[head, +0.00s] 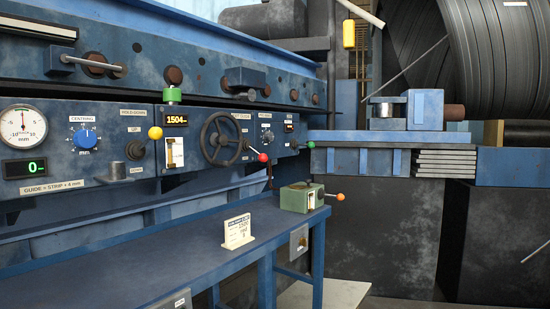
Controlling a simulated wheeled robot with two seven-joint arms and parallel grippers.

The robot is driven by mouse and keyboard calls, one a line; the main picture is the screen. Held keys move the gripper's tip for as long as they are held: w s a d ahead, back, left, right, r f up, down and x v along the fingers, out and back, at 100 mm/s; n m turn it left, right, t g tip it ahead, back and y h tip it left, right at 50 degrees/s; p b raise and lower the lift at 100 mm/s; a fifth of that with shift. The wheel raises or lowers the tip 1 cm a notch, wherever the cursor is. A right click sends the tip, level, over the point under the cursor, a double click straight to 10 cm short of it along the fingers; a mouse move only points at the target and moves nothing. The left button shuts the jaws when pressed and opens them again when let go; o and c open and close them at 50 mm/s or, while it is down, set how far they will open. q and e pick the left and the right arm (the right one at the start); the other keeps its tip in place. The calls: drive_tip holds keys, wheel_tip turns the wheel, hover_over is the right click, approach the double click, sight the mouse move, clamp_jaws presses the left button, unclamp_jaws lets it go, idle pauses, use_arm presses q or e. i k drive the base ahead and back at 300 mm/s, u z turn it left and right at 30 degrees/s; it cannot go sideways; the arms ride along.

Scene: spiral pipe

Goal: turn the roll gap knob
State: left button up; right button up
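No knob label clearly reads "roll gap" in the head view. A larger blue knob (84,139) with a white scale sits at the left under a label reading CENTRING. Neither of my grippers is in view.
A yellow-ball lever (155,133) and a red-ball lever (263,157) stick out from the panel. A blue bench (150,256) below carries a small sign (238,231) and a green box (301,197) with an orange-ball lever. The bench's left part is clear.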

sight(267, 136)
drive_tip(key=z, duration=1.25)
drive_tip(key=i, duration=2.35)
drive_tip(key=u, duration=1.8)
